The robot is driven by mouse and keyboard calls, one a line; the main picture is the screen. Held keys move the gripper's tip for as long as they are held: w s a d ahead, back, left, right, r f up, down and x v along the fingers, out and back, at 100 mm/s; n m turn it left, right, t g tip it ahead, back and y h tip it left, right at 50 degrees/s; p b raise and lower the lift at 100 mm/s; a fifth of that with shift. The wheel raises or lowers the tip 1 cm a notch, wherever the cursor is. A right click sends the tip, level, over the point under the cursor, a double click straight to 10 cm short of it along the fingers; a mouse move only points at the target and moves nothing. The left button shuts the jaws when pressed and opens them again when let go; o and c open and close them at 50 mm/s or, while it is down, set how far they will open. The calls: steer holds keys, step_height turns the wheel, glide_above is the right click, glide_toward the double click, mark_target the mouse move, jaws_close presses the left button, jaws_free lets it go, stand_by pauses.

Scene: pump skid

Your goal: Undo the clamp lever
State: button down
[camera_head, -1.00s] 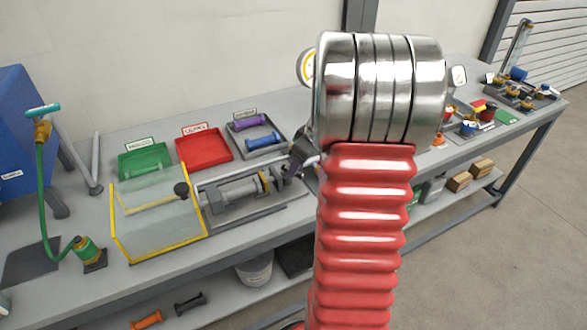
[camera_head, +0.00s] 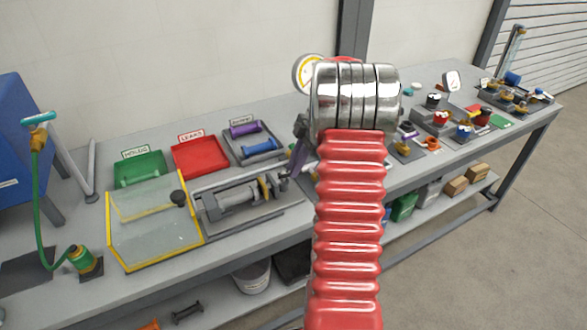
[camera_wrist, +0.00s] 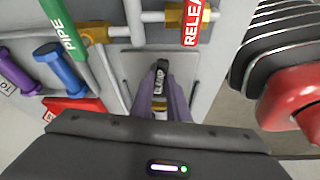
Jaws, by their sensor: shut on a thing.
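In the wrist view, my gripper (camera_wrist: 160,98) has its two purple fingers closed on the black clamp lever (camera_wrist: 161,70), whose dark end with pale lettering shows between and beyond the fingertips. The lever points away from the camera over a grey plate. In the head view, my gripper (camera_head: 298,150) is at the right end of the clamp fixture (camera_head: 240,195), left of my red arm. A grey cylindrical piece lies in that fixture. The lever itself cannot be made out in the head view.
A green handle marked PIPE (camera_wrist: 65,35) and a red RELEASE tag (camera_wrist: 192,22) on brass-jointed pipes flank the gripper. A yellow-edged clear guard (camera_head: 155,235) stands left of the fixture. Green (camera_head: 140,168), red (camera_head: 200,157) and grey (camera_head: 272,157) trays lie behind.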

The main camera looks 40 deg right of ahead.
steer(key=shift+w+d+n+g, duration=0.2)
steer(key=shift+w+n+g, duration=0.2)
steer(key=shift+n, duration=0.6)
steer(key=c, duration=2)
jaws_free()
steer(key=v, duration=1.3)
steer(key=shift+d+r, duration=0.2)
steer(key=shift+r, duration=0.1)
